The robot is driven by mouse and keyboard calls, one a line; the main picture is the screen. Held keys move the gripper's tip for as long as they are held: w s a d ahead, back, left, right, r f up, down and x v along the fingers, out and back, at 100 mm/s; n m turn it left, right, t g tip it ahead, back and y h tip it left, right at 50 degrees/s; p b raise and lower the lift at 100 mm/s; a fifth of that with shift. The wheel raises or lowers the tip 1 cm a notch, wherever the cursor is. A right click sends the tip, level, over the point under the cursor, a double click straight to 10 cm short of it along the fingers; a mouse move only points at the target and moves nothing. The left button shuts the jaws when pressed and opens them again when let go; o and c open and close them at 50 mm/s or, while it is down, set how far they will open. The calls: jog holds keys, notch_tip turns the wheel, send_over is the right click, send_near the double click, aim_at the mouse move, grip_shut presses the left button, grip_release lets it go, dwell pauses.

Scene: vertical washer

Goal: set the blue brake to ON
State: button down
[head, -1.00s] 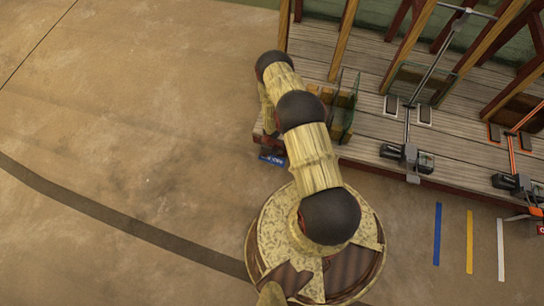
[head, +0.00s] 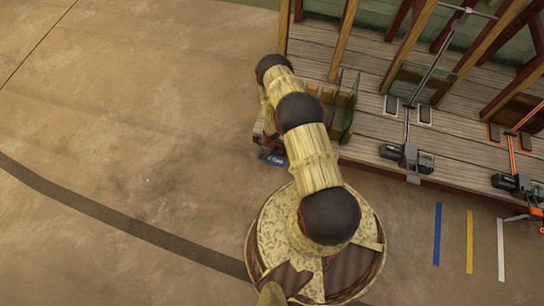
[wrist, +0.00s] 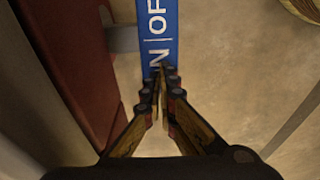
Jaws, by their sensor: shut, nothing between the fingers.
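The blue brake shows in the wrist view as a long blue plate (wrist: 158,32) with white lettering, of which "N | OF" can be read. The rest runs out of the top of the picture or is hidden behind my fingers. My gripper (wrist: 164,74) is shut and empty, its fingertips at the "N" end of the plate. I cannot tell if they touch it. In the head view the blue brake (head: 272,160) is a small blue piece at the platform's left front corner, beside my arm. My gripper is mostly hidden there.
A dark red post or panel (wrist: 75,70) stands close on the left in the wrist view. In the head view a wooden platform (head: 370,150) with beams and glass panels lies to the right. The floor (head: 130,130) on the left is clear.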

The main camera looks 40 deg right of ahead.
jog(key=shift+f, duration=0.55)
jog(key=shift+r, duration=0.15)
jog(key=shift+r+p, duration=1.9)
jog(key=shift+r, duration=1.55)
